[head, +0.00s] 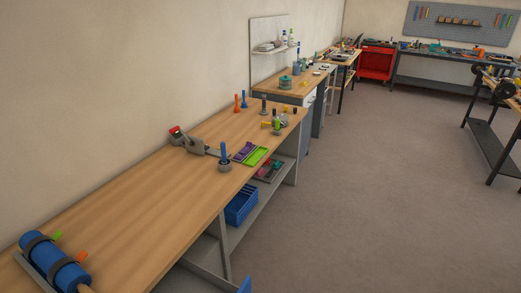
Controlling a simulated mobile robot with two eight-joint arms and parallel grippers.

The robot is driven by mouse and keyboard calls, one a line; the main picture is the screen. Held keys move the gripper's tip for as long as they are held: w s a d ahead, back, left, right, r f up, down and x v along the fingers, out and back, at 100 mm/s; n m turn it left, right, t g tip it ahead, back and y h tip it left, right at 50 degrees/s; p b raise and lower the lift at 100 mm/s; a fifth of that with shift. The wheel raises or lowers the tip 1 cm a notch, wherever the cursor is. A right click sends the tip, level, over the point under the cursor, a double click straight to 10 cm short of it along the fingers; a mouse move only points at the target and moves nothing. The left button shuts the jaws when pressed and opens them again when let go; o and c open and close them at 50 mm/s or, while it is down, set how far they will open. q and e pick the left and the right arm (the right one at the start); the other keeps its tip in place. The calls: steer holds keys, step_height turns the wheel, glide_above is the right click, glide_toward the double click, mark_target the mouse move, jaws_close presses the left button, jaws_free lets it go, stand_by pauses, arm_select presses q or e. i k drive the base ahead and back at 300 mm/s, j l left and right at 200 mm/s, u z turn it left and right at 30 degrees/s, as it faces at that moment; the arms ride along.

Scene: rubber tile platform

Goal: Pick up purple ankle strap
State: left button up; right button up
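A small flat purple item (244,151), which may be the purple ankle strap, lies on the long wooden workbench (140,195) near its front edge. It is small and far off, so its exact shape is unclear. A lime green flat item (256,156) lies right beside it, on its right. Neither of my grippers shows in the head view.
A blue-topped grey stand (224,158) and a grey device (190,140) are left of the purple item. A blue cylinder with dark bands (53,263) lies at the near end. A blue crate (241,205) sits on the shelf below. The floor (370,190) to the right is clear.

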mark_target(239, 157)
steer(key=i+l+z, duration=0.25)
steer(key=i+z, duration=0.15)
steer(key=i, duration=0.25)
steer(key=i+z, duration=0.35)
steer(key=i, duration=0.35)
steer(key=i+l+u, duration=0.1)
steer(key=i+u, duration=0.15)
steer(key=i, duration=0.2)
steer(key=i+l+u, duration=0.25)
steer(key=i, duration=0.2)
steer(key=i+l+u, duration=0.25)
steer(key=i, duration=0.2)
steer(key=i+l+u, duration=0.15)
steer(key=u, duration=0.25)
steer(key=i+l+u, duration=0.25)
steer(key=u, duration=0.15)
steer(key=i+l+u, duration=0.2)
steer(key=u, duration=0.25)
steer(key=i+l+u, duration=0.1)
steer(key=l+u, duration=0.35)
steer(key=l, duration=0.25)
steer(key=i, duration=0.05)
